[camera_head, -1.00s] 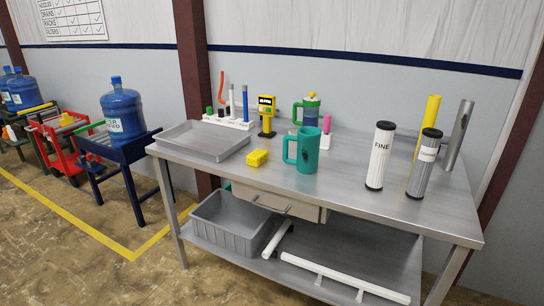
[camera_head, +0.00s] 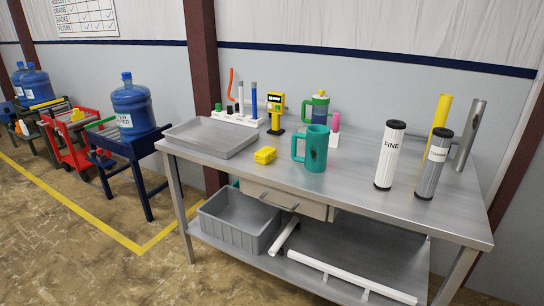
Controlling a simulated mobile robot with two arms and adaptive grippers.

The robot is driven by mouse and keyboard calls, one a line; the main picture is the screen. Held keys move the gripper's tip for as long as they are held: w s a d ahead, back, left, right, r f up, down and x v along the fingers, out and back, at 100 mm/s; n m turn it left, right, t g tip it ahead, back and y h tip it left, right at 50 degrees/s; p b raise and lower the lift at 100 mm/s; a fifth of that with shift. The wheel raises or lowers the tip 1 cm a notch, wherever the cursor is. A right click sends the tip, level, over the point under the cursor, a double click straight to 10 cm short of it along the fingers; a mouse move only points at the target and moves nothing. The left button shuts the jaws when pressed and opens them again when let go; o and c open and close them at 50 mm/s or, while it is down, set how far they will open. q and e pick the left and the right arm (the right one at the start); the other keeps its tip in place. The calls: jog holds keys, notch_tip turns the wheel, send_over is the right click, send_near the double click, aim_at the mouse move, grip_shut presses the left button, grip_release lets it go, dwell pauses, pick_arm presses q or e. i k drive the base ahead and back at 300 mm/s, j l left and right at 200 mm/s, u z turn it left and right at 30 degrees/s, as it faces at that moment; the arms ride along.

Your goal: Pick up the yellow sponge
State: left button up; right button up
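The yellow sponge (camera_head: 265,155) is a small block lying on the steel workbench (camera_head: 385,215). It sits just right of the shallow grey tray (camera_head: 211,138) and left of the teal mug (camera_head: 311,149), apart from both. Its top and near side show, with nothing covering it. Neither of my grippers shows in the head view.
Behind the sponge stand a white rack (camera_head: 238,117) and a yellow meter (camera_head: 276,112). A green jug (camera_head: 319,108) and filter cartridges (camera_head: 390,155) stand farther right. A grey bin (camera_head: 240,219) is on the lower shelf. The bench front is clear.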

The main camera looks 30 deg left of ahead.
aim_at(263, 155)
jog(key=i+j+z, duration=0.15)
jog(key=j+z, duration=0.2)
jog(key=i+j+z, duration=0.1)
jog(key=j+z, duration=0.6)
jog(key=i+l, duration=0.05)
jog(key=l, duration=0.05)
